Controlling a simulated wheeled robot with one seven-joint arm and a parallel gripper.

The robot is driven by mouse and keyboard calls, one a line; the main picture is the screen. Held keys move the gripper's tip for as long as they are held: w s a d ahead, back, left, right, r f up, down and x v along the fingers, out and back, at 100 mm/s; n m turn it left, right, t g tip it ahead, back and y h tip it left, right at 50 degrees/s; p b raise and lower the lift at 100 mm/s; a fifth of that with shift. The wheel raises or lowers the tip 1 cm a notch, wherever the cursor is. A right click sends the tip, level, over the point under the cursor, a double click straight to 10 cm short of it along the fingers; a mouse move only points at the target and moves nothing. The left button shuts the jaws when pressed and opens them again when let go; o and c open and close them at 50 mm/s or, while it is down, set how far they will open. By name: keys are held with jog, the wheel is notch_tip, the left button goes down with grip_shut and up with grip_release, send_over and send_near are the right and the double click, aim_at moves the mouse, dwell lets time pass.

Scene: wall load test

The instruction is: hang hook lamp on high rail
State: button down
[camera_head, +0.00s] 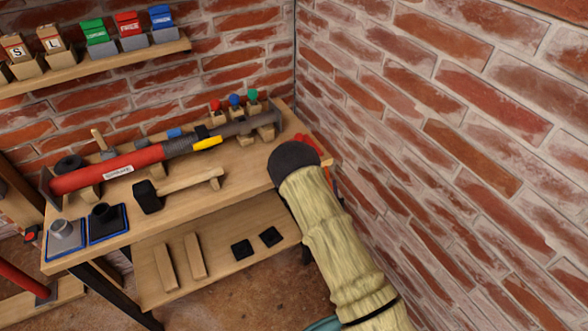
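I cannot make out a hook lamp or a high rail in the head view. My arm, in a pale yellow sleeve, reaches up from the bottom right and ends in a dark rounded part over the workbench's right end. The fingers of my gripper do not show, so I cannot tell what they hold. A red thing (308,143) shows partly behind the dark end of my arm; I cannot tell what it is.
A wooden workbench (215,197) holds a long red and grey tool (115,169), a black-headed mallet (148,197) and blue-edged pads. A lower shelf (213,270) carries small blocks. A wall shelf (110,63) holds labelled boxes. A brick wall (450,150) closes the right.

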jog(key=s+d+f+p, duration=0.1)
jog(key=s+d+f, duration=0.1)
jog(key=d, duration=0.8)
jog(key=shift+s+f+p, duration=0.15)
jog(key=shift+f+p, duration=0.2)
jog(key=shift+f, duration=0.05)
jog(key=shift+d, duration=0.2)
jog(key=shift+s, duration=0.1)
